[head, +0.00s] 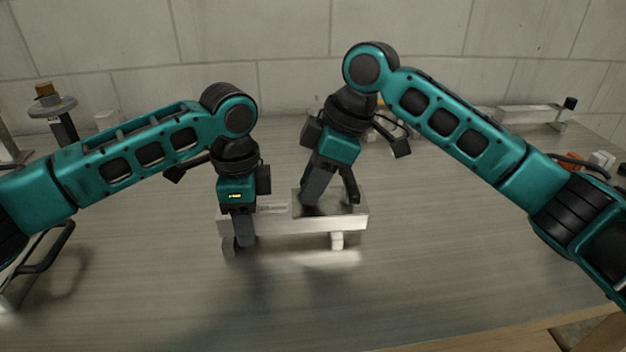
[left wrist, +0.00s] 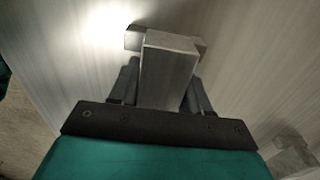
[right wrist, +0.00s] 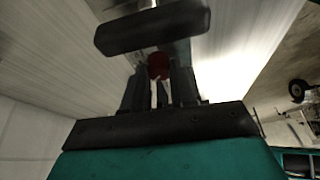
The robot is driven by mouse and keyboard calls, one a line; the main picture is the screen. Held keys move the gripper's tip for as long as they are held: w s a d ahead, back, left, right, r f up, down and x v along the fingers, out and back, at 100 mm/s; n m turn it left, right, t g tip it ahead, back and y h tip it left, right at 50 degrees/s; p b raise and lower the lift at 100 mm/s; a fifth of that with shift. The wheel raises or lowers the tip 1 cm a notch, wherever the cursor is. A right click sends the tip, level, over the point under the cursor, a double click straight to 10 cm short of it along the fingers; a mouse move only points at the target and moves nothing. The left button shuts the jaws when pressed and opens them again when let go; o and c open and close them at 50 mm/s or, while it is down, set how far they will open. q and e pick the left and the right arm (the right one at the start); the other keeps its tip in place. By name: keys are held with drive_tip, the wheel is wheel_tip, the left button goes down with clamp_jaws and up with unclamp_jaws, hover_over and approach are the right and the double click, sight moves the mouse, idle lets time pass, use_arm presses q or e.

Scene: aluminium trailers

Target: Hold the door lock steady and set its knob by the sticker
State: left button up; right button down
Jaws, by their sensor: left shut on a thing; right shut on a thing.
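The door lock (head: 290,225) is a silver bar-shaped body raised on short feet on the workbench. A pale label (head: 273,208) shows on its top between my grippers. My left gripper (head: 238,243) is shut on the lock's left end; the left wrist view shows its fingers on both sides of the metal body (left wrist: 168,65). My right gripper (head: 312,208) points down at the lock's right half, over a darker area. The right wrist view shows a round red part (right wrist: 158,65), seemingly the knob, between its fingers. A dark bar (right wrist: 152,28) lies beyond it. The knob's setting is hidden.
The workbench (head: 180,285) is clear in front of the lock. A metal bar with a black end (head: 530,116) lies at the back right. A stand with a round disc (head: 53,106) is at the back left. A block wall (head: 290,45) closes the back.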

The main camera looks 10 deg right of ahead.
drive_tip(key=m+t, duration=0.1)
drive_tip(key=m, duration=0.2)
drive_tip(key=shift+s+m+t, duration=0.1)
drive_tip(key=shift+m+t, duration=0.2)
drive_tip(key=shift+m, duration=0.1)
drive_tip(key=shift+a+m+t+h, duration=0.1)
drive_tip(key=shift+m+t+h, duration=0.55)
drive_tip(key=shift+m, duration=1.35)
drive_tip(key=c, duration=0.9)
unclamp_jaws()
drive_tip(key=v, duration=1.2)
